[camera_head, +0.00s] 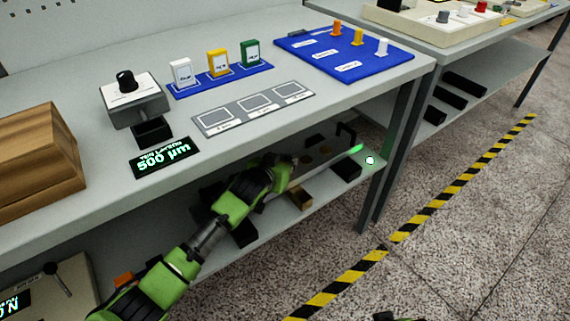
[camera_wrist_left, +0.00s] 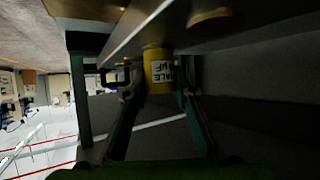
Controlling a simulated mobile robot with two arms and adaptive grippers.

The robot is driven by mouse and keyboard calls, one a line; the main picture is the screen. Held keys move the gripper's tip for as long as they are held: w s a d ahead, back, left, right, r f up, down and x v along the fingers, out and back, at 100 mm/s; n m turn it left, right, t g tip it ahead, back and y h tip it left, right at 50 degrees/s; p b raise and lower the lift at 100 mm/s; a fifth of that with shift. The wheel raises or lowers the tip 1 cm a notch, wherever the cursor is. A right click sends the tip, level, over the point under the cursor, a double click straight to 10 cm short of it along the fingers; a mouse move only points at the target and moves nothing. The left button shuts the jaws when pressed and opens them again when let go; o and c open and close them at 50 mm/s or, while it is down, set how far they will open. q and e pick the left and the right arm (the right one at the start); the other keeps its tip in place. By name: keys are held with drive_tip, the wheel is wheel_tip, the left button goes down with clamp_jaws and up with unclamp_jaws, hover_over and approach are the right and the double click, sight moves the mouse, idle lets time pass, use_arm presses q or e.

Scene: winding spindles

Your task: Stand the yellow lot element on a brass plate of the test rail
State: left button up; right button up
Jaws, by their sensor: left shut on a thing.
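My left gripper (camera_head: 288,166) reaches under the table top, above the lower shelf. In the left wrist view, which looks upside down, its fingers (camera_wrist_left: 158,91) are shut on the yellow lot element (camera_wrist_left: 158,74), a short cylinder with a white label. The element's end is close to the test rail (camera_wrist_left: 110,50) and a brass plate (camera_wrist_left: 176,22); I cannot tell whether it touches. In the head view the rail (camera_head: 336,160) is a grey bar with a green-lit end, with brass plates (camera_head: 325,149) by it. The element is hidden there.
The table top hangs over the shelf (camera_head: 285,222), and a table leg (camera_head: 402,118) stands to the right. Dark blocks (camera_head: 346,171) and a brass-coloured block (camera_head: 300,198) sit by the rail. The blue mat (camera_head: 300,50) and colored cards (camera_head: 218,63) are on the table top.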

use_arm(q)
drive_tip(key=shift+f, duration=0.1)
use_arm(e)
drive_tip(key=shift+r, duration=0.2)
use_arm(q)
drive_tip(key=o, duration=1.1)
drive_tip(key=shift+f, duration=0.1)
drive_tip(key=shift+s+r, duration=0.2)
drive_tip(key=p+v, duration=0.3)
drive_tip(key=v, duration=0.8)
drive_tip(key=shift+s+a, duration=0.2)
use_arm(e)
wheel_tip(320, 180, down, 12)
drive_tip(key=s, duration=0.1)
drive_tip(key=shift+s+r+g, duration=0.25)
drive_tip(key=shift+s+g, duration=0.05)
drive_tip(key=shift+s, duration=0.1)
